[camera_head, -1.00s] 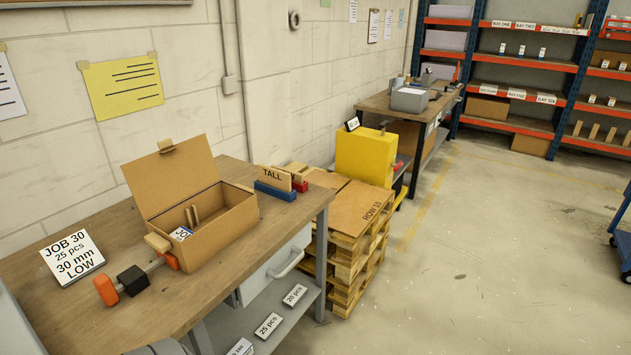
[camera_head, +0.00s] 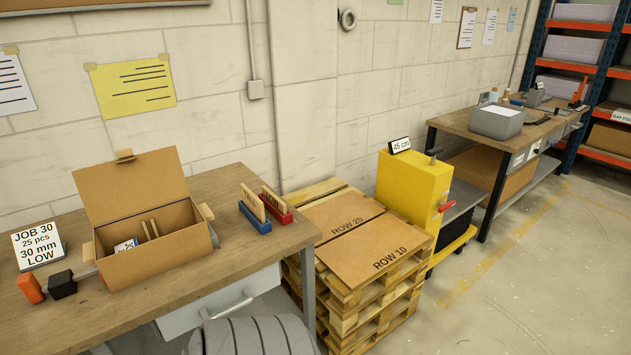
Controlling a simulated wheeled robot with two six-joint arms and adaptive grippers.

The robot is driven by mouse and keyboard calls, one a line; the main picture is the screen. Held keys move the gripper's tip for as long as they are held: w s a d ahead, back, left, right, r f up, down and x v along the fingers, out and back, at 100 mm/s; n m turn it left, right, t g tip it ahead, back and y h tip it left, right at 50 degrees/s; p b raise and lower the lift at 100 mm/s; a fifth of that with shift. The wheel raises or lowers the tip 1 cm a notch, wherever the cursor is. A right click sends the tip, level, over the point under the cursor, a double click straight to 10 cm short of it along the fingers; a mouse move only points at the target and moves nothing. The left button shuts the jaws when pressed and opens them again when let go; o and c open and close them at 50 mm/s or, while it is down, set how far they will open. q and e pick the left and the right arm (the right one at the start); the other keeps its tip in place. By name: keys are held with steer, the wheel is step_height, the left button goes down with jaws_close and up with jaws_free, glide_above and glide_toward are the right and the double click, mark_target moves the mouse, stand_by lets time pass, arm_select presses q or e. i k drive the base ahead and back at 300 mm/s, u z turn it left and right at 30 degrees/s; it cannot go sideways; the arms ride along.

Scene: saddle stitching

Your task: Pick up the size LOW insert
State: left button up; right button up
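No insert in view carries a readable LOW label. On the bench, a wooden insert piece (camera_head: 252,203) stands in a blue holder (camera_head: 255,219). Just right of it, another wooden piece (camera_head: 273,199) stands in a red holder (camera_head: 279,215). Any lettering on these pieces is turned away or too thin to read. The job card (camera_head: 38,246) at the left reads JOB 30, 25 pcs, 30 mm, LOW. Neither of my grippers is in view.
An open cardboard box (camera_head: 150,260) stands on the bench (camera_head: 215,180), with an orange-and-black tool (camera_head: 63,284) beside it. Right of the bench are a pallet stack (camera_head: 352,300) with ROW 20 and ROW 10 boards and a yellow unit (camera_head: 405,195). Floor at the right is clear.

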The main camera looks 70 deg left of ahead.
mark_target(276, 202)
steer(key=u, duration=0.25)
steer(key=i, duration=1.25)
steer(key=u, duration=1.3)
steer(key=i, duration=0.9)
steer(key=u, duration=0.95)
